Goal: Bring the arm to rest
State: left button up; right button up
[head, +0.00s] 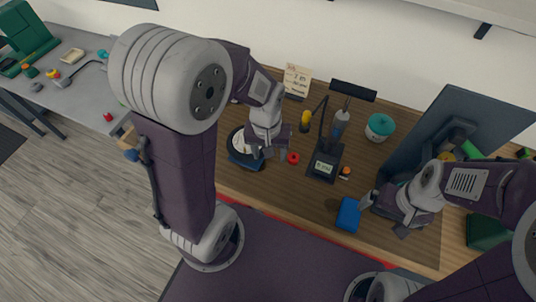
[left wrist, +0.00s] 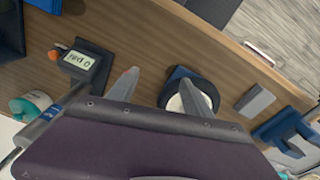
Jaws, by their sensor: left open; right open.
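My left gripper (head: 270,154) is open and empty above the wooden bench (head: 270,186), beside a dark round holder with a white top (head: 238,142). In the left wrist view my left gripper (left wrist: 160,92) shows its two fingers apart, with the white-topped holder (left wrist: 190,98) by the right finger. My right gripper (head: 384,219) is open over the right part of the bench, near a blue block (head: 348,214). Nothing shows between its fingers.
A red ring (head: 293,157), a teal-lidded jar (head: 380,127) and a dark upright panel (head: 470,110) are nearby. A grey table (head: 85,95) stands at left.

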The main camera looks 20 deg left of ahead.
pick_arm(q)
jog(key=s+m, duration=0.1)
jog(key=s+a, duration=0.1)
jog(key=s, duration=0.1)
jog(key=s+f+m, duration=0.1)
jog(key=shift+s+a+m, duration=0.2)
jog(key=shift+m, duration=0.1)
dwell(0.9)
